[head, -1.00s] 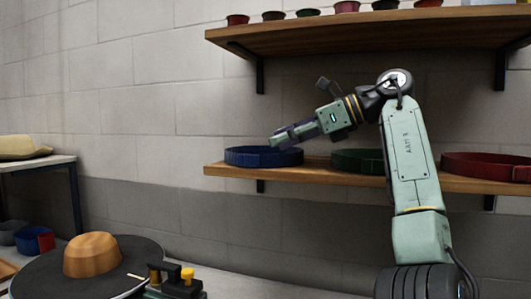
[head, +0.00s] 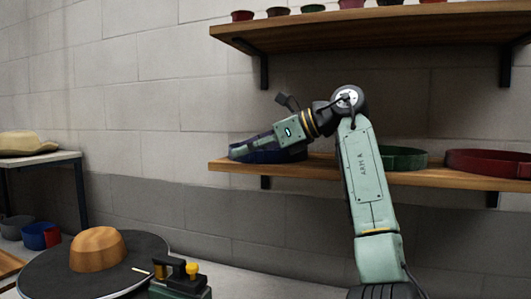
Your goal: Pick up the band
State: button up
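A blue band (head: 283,156) lies as a ring on the lower wooden shelf, at its left end. My gripper (head: 238,150) reaches across it from the right, its tip over the band's left side. The gripper covers much of the band's upper edge, and I cannot see whether they touch. The fingers are dark and small in this view, so their opening does not show. A green band (head: 405,158) lies in the middle of the same shelf, partly behind my arm. A red band (head: 487,162) lies at the right.
An upper shelf (head: 370,29) with small coloured pots (head: 308,8) hangs above my arm. Below at left are a dark-brimmed hat shape (head: 97,250) with a wooden crown and a green device with a yellow knob (head: 192,270). A straw hat (head: 25,143) lies on a side table.

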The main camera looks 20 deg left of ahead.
jog(key=shift+c, duration=0.3)
grip_shut()
dwell(0.3)
jog(key=shift+s+r, duration=0.2)
jog(key=shift+r, duration=0.4)
notch_tip(320, 180, up, 5)
jog(key=shift+r, duration=0.45)
jog(key=s+b, duration=1)
jog(key=s, duration=0.9)
jog(key=shift+s+a, duration=0.25)
jog(key=shift+s, duration=0.1)
